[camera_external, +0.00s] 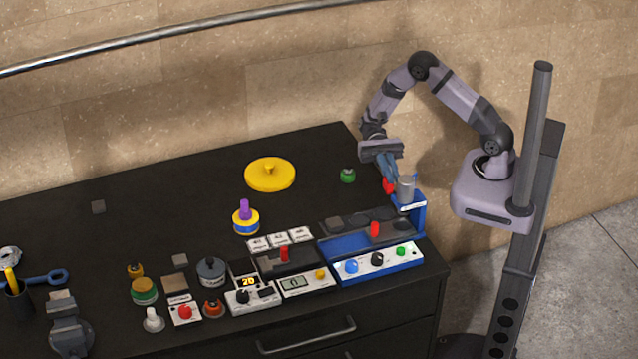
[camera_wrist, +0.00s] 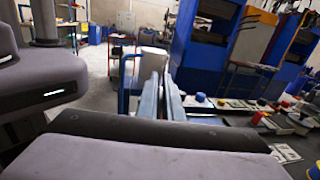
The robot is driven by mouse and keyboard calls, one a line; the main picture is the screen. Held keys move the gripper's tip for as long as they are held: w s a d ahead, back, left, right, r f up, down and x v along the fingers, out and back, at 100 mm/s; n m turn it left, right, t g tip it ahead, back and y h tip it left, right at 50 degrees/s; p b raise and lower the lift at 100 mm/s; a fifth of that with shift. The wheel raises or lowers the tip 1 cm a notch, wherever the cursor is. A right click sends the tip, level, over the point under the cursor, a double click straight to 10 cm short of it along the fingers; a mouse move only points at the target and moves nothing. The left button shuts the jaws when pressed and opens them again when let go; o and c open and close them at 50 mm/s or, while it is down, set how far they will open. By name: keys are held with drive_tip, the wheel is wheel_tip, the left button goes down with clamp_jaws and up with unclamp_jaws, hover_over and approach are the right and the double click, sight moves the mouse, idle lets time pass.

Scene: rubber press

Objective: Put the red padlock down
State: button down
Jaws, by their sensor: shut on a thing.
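The red padlock (camera_external: 388,185) shows as a small red shape in the external view, at the tips of my gripper (camera_external: 390,175). My gripper points down and is shut on it, above the right end of the black bench. The padlock is beside a grey cylinder (camera_external: 406,189) on a blue stand (camera_external: 416,213); I cannot tell if they touch. In the wrist view, the blue-grey fingers (camera_wrist: 162,105) are close together, and the padlock cannot be made out there.
A blue press unit (camera_external: 345,245) with a red handle stands in front of the gripper. A green-topped item (camera_external: 347,175) and a yellow disc (camera_external: 270,173) lie to the left. The back left of the bench (camera_external: 160,190) is largely free. Several devices and knobs line the front.

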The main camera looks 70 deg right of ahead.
drive_tip(key=w+a+r+m+t+y+p, duration=0.1)
drive_tip(key=w+a+r+m+t+y, duration=0.25)
drive_tip(key=w+a+m+t, duration=0.55)
wheel_tip(320, 180, down, 6)
drive_tip(key=s+d+n+t+p, duration=0.1)
drive_tip(key=shift+s+d+r+n, duration=0.15)
drive_tip(key=shift+s+n, duration=0.15)
drive_tip(key=shift+s, duration=0.05)
drive_tip(key=shift+p, duration=0.3)
drive_tip(key=shift+f+p, duration=0.45)
drive_tip(key=shift+f, duration=1.6)
drive_tip(key=shift+f, duration=0.15)
drive_tip(key=shift+f+b, duration=0.35)
drive_tip(key=shift+b, duration=0.05)
drive_tip(key=shift+f, duration=0.15)
